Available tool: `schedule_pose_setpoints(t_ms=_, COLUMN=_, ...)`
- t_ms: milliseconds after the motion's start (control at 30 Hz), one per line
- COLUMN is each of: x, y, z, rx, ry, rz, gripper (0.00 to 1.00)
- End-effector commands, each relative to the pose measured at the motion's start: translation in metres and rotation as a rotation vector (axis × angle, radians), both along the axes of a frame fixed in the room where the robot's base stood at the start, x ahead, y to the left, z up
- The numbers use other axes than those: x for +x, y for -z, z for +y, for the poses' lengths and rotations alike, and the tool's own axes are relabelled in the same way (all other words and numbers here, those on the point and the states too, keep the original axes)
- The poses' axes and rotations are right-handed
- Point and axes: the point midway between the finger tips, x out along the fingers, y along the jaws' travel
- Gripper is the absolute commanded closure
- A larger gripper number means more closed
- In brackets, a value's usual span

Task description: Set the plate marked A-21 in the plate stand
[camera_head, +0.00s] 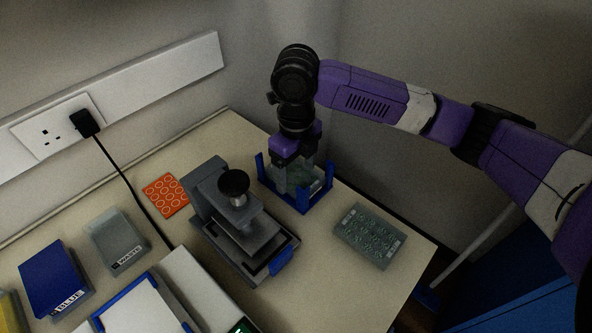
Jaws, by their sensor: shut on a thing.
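My gripper (295,181) points down over the blue plate stand (305,209), a frame with upright corner posts at the back of the bench. It is shut on a clear, greenish plate (303,173), which is low between the posts. The fingers hide part of the plate, and I cannot tell whether it rests on the stand's base. No A-21 mark is readable on it.
A grey press-like device (240,215) stands just left of the stand. An orange mat with rings (166,195), a grey WASTE box (117,242), a blue BLUE box (54,278) and a black cable (134,188) are further left. The bench's right edge lies beyond the loose plate.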

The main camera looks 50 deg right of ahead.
Motion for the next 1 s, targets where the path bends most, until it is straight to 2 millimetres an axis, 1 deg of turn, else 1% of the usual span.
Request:
schedule_pose_setpoints(t_ms=67, x=-0.0002, y=0.0049, z=-0.0004, rx=-0.001, ry=0.001, rz=0.000, gripper=0.69)
schedule_pose_setpoints(t_ms=267, x=0.0000, y=0.0048, z=-0.0004, rx=-0.001, ry=0.000, rz=0.000, gripper=0.69)
schedule_pose_setpoints(t_ms=467, x=0.0000, y=0.0106, z=-0.0003, rx=-0.001, ry=0.000, rz=0.000, gripper=0.69)
schedule_pose_setpoints(t_ms=500, x=0.0001, y=0.0099, z=-0.0003, rx=-0.001, ry=0.000, rz=0.000, gripper=0.19)
schedule_pose_setpoints(t_ms=600, x=0.0000, y=0.0094, z=-0.0003, rx=-0.001, ry=0.000, rz=0.000, gripper=0.01)
schedule_pose_setpoints(t_ms=867, x=0.0000, y=0.0092, z=-0.0003, rx=-0.001, ry=0.000, rz=0.000, gripper=0.01)
schedule_pose_setpoints(t_ms=1000, x=0.0001, y=0.0038, z=-0.0004, rx=-0.001, ry=0.000, rz=0.000, gripper=0.01)
